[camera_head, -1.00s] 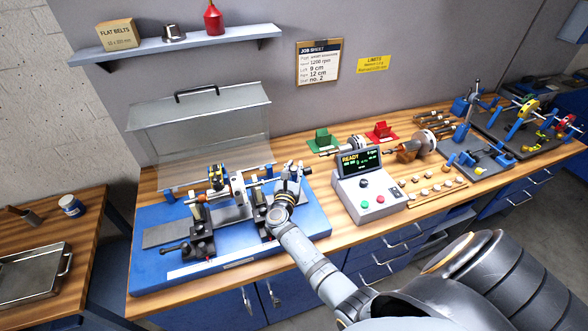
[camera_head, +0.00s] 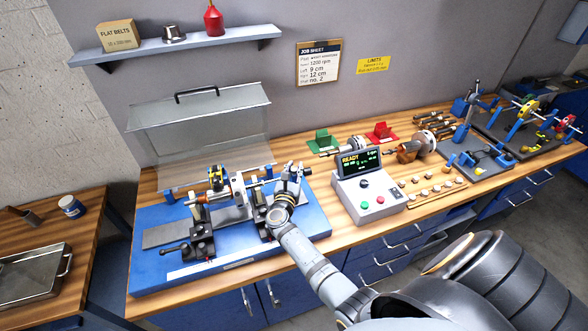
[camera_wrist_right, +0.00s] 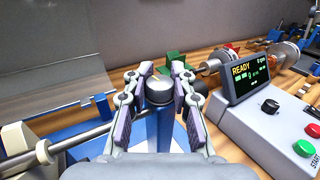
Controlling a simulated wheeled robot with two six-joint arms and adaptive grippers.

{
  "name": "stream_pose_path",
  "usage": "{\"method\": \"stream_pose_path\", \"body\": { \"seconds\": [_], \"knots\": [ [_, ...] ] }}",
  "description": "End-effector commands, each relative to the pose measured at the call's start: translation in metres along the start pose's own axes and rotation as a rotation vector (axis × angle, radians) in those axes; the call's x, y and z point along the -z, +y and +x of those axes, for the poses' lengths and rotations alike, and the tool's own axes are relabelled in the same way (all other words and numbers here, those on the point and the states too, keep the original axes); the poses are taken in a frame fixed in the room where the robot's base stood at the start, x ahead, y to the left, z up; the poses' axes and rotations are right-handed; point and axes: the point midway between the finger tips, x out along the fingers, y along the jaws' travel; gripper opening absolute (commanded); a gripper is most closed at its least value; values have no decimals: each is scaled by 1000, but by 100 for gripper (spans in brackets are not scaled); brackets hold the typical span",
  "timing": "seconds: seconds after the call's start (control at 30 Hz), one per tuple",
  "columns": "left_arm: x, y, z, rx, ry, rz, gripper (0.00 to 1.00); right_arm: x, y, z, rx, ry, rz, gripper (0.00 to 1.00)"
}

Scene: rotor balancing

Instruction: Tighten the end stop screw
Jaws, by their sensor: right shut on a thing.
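My left gripper is not in view.
A control box (camera_head: 368,200) with a screen reading READY stands just right of the machine. A clear hinged guard (camera_head: 200,125) is raised behind it. A steel rod (camera_wrist_right: 75,143) runs left of the post. Green (camera_head: 323,142) and red (camera_head: 381,133) stands are farther back.

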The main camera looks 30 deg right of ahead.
Motion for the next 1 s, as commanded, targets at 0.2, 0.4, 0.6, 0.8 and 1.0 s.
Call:
{"method": "stream_pose_path", "body": {
  "seconds": [0.2, 0.4, 0.6, 0.8, 1.0],
  "knots": [
    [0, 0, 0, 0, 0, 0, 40, 0, 0, 0, 0, 0, 1, 45],
    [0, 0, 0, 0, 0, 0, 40, 0, 0, 0, 0, 0, 0, 48],
    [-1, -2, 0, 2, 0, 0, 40, 1, 0, -10, -1, 3, 2, 48],
    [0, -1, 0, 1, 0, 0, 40, 2, 0, -49, 0, 4, 2, 48],
    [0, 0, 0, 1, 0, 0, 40, 1, 0, -73, 0, 2, 1, 48]
  ]
}}
